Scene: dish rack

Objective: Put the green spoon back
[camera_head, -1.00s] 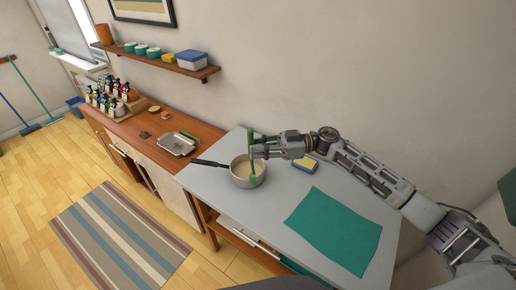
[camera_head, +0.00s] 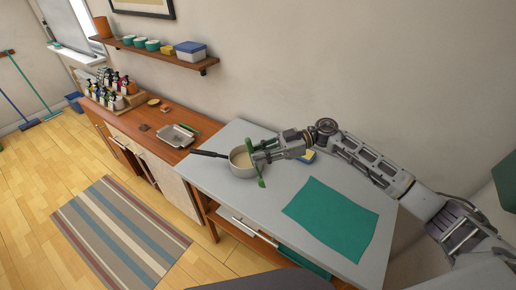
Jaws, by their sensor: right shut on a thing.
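The green spoon (camera_head: 261,179) is a long green utensil, held tilted beside the right side of a light grey saucepan (camera_head: 238,167). Its lower end shows past the pan's right rim, over the grey worktop; I cannot tell whether it touches the pan or worktop. My right gripper (camera_head: 257,157) is shut on the spoon's middle, just right of the pan, and hides part of it. The pan holds something pale, and its dark handle points left. My left gripper is out of view.
A teal cloth (camera_head: 331,221) lies on the grey worktop (camera_head: 230,200), with bare surface left of it. A metal tray (camera_head: 177,137) and a bottle crate (camera_head: 119,103) stand on the wooden counter (camera_head: 150,113).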

